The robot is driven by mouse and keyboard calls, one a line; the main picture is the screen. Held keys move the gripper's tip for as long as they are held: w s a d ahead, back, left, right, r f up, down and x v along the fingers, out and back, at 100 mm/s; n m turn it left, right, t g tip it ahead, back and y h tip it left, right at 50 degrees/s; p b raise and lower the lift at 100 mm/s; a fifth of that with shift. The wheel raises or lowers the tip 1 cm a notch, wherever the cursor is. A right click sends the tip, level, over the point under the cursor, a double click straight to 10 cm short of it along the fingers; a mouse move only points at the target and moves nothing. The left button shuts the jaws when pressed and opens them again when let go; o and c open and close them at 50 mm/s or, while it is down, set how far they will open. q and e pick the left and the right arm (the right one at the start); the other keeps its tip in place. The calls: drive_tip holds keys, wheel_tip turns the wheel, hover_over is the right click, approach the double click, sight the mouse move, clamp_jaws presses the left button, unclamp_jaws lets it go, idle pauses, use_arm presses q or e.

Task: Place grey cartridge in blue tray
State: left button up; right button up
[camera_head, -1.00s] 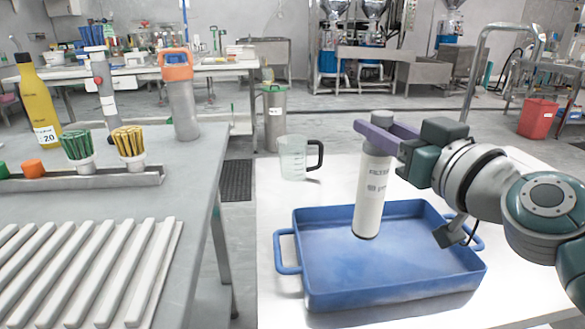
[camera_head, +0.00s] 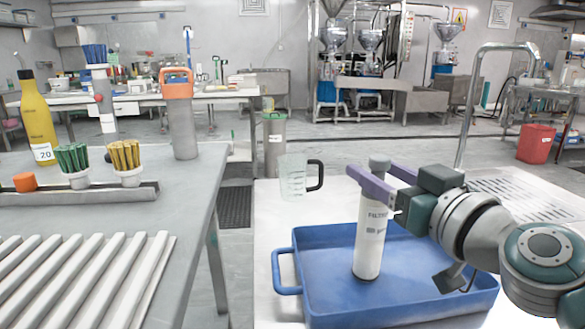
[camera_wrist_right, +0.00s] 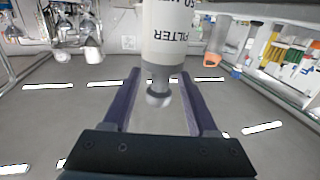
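The grey cartridge (camera_head: 370,235) is a pale cylinder with dark "FILTER" lettering and a grey knob on top. It stands close to upright inside the blue tray (camera_head: 400,314), its lower end at or just above the tray floor; I cannot tell if it touches. My right gripper (camera_head: 382,185) has its purple fingers on both sides of the cartridge's neck, just below the knob. In the right wrist view, the cartridge (camera_wrist_right: 172,35) sits between the tips of the gripper (camera_wrist_right: 160,80). My left gripper is not in view.
A clear measuring jug (camera_head: 293,178) stands on the white table behind the tray. The grey table (camera_head: 185,190) at left holds a yellow bottle (camera_head: 38,120), an orange-topped container (camera_head: 180,115), brushes and a ribbed white rack (camera_head: 80,280). A gap separates the tables.

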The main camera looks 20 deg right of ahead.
drive_tip(key=shift+o, duration=0.2)
drive_tip(key=shift+r, duration=0.2)
drive_tip(key=s, duration=1.2)
drive_tip(key=s+a+f+n+g+y, duration=0.5)
drive_tip(key=a+f+g, duration=0.35)
drive_tip(key=a, duration=0.35)
drive_tip(key=s+d+f+m+g+h, duration=0.3)
drive_tip(key=s+d+f+g+h, duration=0.1)
drive_tip(key=s, duration=0.7)
drive_tip(key=shift+f+g+h+b, duration=0.45)
drive_tip(key=shift+f+g+h, duration=0.15)
drive_tip(key=shift+f+g, duration=0.3)
drive_tip(key=shift+s, duration=0.1)
